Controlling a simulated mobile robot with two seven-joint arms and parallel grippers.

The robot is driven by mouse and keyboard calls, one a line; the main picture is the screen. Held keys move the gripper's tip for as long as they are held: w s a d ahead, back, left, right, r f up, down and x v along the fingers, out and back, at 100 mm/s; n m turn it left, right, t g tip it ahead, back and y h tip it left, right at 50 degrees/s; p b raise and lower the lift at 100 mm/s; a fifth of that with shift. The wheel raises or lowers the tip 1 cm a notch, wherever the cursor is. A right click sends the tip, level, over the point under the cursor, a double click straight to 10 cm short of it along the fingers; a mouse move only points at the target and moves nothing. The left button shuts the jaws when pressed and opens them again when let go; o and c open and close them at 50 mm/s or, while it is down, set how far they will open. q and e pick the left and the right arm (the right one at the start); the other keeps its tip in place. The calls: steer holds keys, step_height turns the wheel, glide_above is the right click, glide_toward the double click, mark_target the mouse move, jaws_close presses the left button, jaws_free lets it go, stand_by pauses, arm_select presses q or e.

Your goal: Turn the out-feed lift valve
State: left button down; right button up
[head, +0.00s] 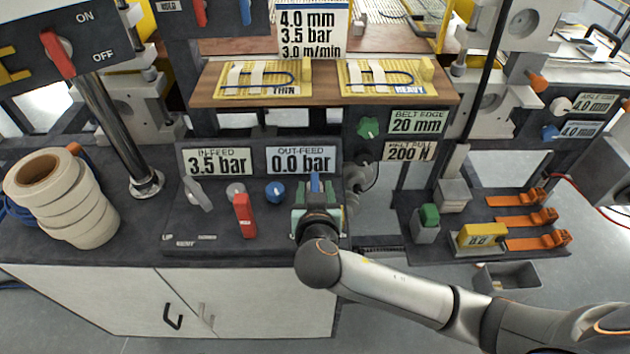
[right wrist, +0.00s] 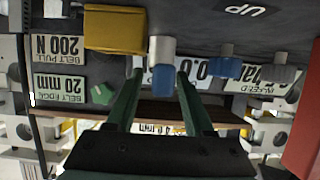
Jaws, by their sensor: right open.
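The out-feed lift valve has a blue lever (head: 315,184) at the right of the dark control panel, below the OUT-FEED gauge (head: 301,160), which reads 0.0 bar. My right gripper (head: 315,200) is over this lever and hides its lower part. In the right wrist view, which is upside down, the blue lever (right wrist: 163,78) stands between the two green fingers of my right gripper (right wrist: 158,76). The fingers are open, one on each side; I cannot tell whether either touches it. My left gripper is not in view.
Left of the lever are a blue knob (head: 275,191), a red lever (head: 243,215) and a grey lever (head: 198,194). The IN-FEED gauge (head: 216,161) reads 3.5 bar. White tape rolls (head: 75,205) stand at the left. A green knob (head: 368,128) is at the upper right.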

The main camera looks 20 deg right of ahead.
stand_by(0.3)
jaws_close()
stand_by(0.3)
stand_by(1.0)
